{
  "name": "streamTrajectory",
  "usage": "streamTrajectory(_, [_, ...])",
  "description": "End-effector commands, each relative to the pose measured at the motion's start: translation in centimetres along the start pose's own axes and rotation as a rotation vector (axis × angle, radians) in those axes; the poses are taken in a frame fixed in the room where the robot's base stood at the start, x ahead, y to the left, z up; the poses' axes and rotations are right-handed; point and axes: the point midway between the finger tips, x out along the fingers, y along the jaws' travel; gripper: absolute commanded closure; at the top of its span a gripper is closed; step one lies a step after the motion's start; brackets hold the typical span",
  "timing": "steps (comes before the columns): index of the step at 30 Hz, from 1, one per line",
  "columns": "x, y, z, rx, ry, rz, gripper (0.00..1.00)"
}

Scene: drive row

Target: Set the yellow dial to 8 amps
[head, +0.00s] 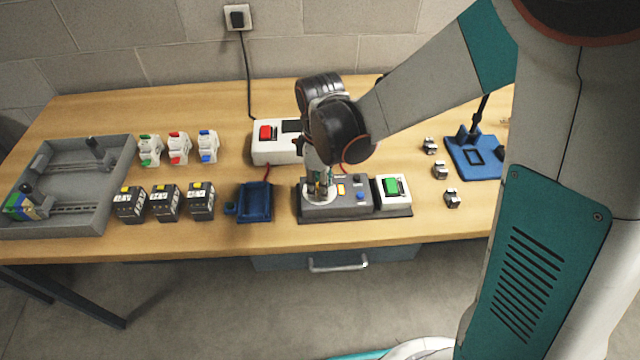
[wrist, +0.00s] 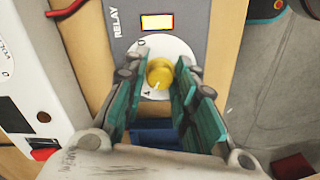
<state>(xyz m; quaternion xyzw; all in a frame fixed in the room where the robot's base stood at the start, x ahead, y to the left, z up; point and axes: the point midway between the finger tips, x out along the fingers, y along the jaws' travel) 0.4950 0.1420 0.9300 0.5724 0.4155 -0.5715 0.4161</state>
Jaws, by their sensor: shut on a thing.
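The yellow dial (wrist: 160,74) sits on a round white scale plate on the grey relay panel (wrist: 183,20). In the wrist view my gripper (wrist: 161,86) has one teal finger on each side of the dial, shut on it. A pale pointer mark shows on the dial's lower side, near a scale figure that looks like a 4; the other figures are hidden or too small to read. In the head view my gripper (head: 319,188) points down onto the left part of the panel (head: 338,210) and hides the dial. A lit orange display (head: 341,190) is beside it.
A green-switch box (head: 393,188) adjoins the panel on the right. A white box with a red switch (head: 270,145) stands behind. A blue tray (head: 255,203) is to the left, with several black modules (head: 166,203) beyond. A blue stand (head: 473,157) is at the right.

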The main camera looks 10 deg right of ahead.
Motion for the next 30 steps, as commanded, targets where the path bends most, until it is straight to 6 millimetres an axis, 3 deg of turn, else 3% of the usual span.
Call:
streamTrajectory(7, [0.26,-0.12,0.04,0.102,0.0,-0.001,0.88])
streamTrajectory(30, [0.37,-0.2,0.09,1.095,-0.002,-0.002,0.87])
